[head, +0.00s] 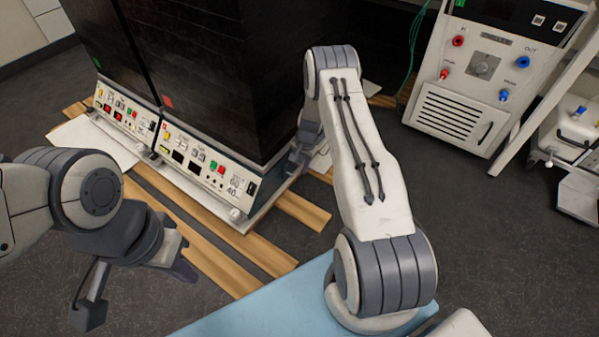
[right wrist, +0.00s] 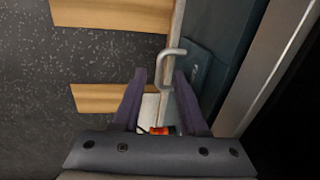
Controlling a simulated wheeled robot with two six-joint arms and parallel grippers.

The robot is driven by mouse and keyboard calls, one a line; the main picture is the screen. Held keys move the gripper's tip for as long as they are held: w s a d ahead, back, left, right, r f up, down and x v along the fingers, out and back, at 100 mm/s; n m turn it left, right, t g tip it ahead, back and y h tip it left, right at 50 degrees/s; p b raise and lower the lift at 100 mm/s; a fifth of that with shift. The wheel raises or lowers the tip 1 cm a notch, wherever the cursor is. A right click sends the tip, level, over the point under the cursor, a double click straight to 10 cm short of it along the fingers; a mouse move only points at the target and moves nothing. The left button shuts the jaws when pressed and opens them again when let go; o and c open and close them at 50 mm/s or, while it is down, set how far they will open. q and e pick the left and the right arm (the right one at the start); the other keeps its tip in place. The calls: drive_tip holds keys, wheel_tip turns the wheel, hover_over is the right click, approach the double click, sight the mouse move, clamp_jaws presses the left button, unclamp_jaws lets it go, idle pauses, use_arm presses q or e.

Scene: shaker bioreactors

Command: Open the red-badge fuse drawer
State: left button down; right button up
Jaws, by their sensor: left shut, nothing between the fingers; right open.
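Two black shaker cabinets stand at the upper left in the head view. The right cabinet (head: 225,75) bears a small red badge (head: 168,102) on its front, above a cream control panel (head: 195,160). A fuse drawer cannot be clearly made out. My right gripper (head: 297,160) is beside this cabinet's right side, low down. In the right wrist view the right gripper (right wrist: 160,98) is open; a thin pale bent handle or bracket (right wrist: 172,54) shows just beyond and partly between its fingers, not visibly gripped. My left gripper (head: 186,270) is shut and empty, in front of the cabinets.
The left cabinet (head: 103,30) has a green badge (head: 96,62). Wooden slats (head: 262,252) lie on the floor around the cabinets. A light blue surface (head: 275,310) is at the front. A white unit with coloured ports (head: 465,115) stands at the right.

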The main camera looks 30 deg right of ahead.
drive_tip(key=shift+w+f, duration=0.1)
drive_tip(key=shift+f, duration=0.5)
clamp_jaws()
drive_tip(key=shift+a, duration=0.1)
idle(1.0)
